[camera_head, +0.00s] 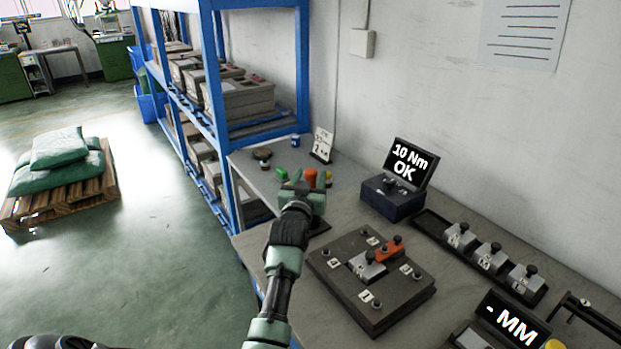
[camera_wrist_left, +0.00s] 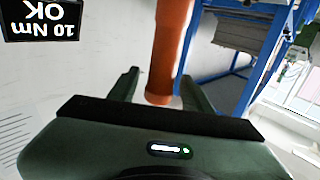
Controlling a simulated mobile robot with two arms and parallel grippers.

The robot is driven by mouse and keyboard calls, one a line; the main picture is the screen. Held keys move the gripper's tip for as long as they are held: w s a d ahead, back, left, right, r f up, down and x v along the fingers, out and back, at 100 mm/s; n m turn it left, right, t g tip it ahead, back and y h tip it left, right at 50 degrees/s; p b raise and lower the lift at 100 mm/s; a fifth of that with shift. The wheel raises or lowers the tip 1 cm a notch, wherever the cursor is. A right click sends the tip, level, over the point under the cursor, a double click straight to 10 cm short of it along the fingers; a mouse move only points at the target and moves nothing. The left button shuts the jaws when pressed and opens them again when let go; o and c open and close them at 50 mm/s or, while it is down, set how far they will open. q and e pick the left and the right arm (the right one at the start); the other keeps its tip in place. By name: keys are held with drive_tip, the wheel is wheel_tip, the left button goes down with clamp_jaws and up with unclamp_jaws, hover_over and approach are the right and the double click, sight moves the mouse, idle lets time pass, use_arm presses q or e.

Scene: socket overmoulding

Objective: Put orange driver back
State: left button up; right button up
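The orange driver (camera_head: 310,178) stands upright at the back of the bench, between a green-topped (camera_head: 282,174) and a yellow-topped (camera_head: 328,175) item. My left gripper (camera_head: 305,188) is at it. In the left wrist view the orange driver (camera_wrist_left: 168,50) stands between the two fingers (camera_wrist_left: 160,88), with a light gap at its left and its side close to the right finger. The fingers look open around it. The driver's lower end and the holder under it are mostly hidden by my gripper. My right gripper is not in view.
A dark fixture plate (camera_head: 341,276) with grey and orange parts lies in front. A blue shelf (camera_head: 214,100) rises at the left. A small sign (camera_head: 322,144) stands behind.

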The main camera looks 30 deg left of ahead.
use_arm(q)
drive_tip(key=shift+r, duration=0.15)
drive_tip(key=v, duration=1.2)
drive_tip(key=shift+b, duration=0.45)
drive_tip(key=shift+d, duration=0.1)
